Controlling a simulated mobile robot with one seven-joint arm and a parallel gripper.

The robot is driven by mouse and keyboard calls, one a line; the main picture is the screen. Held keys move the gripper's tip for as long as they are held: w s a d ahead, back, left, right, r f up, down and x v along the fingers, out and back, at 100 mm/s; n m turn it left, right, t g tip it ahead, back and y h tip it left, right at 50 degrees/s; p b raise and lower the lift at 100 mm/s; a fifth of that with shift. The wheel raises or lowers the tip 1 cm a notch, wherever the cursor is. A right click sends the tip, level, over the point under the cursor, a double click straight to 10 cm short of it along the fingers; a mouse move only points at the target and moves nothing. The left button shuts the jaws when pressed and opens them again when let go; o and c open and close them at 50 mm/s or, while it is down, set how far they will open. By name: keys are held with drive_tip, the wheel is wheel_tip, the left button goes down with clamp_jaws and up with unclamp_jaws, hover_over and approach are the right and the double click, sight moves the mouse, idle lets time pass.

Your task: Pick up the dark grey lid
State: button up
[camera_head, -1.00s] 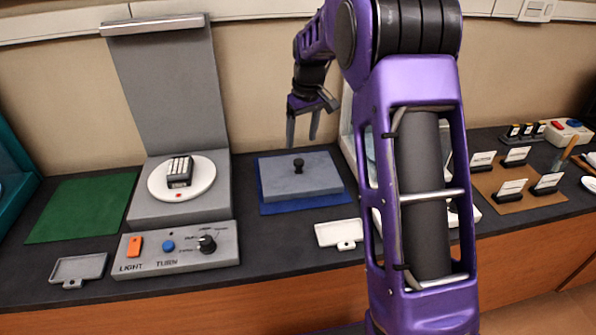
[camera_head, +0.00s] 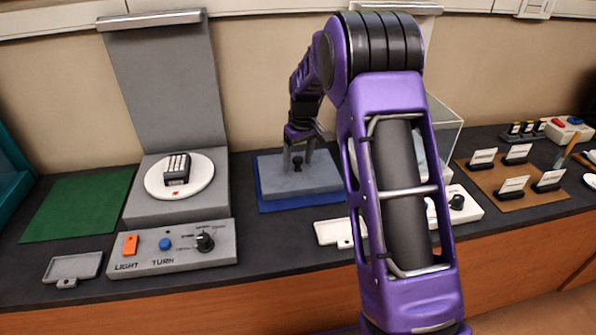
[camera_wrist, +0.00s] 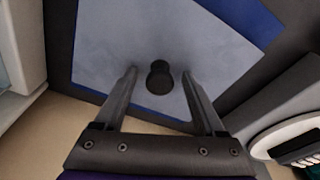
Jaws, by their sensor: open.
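The dark grey lid (camera_head: 318,172) is a flat slab with a small black knob (camera_head: 298,163) on top, lying on a blue mat (camera_head: 290,206). It also shows in the wrist view (camera_wrist: 150,40), with its knob (camera_wrist: 159,78) below the middle of the picture. My gripper (camera_head: 298,160) is over the lid. In the wrist view my gripper (camera_wrist: 160,80) is open, with one finger on each side of the knob and a gap on both sides. I cannot tell how far the fingertips are above the lid.
A grey stand with a white turntable (camera_head: 155,187) and a dark block (camera_head: 177,168) is to the left, behind a control panel (camera_head: 172,262). A clear case (camera_head: 446,118) is to the right, partly behind my arm. A green mat (camera_head: 75,208) lies bare at the far left.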

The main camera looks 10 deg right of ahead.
clamp_jaws()
idle(0.3)
wheel_tip(320, 180, up, 11)
drive_tip(key=p, duration=0.3)
wheel_tip(320, 180, up, 4)
drive_tip(key=p, duration=0.3)
hover_over(298, 158)
drive_tip(key=shift+s+r, duration=0.1)
drive_tip(key=shift+s, duration=0.1)
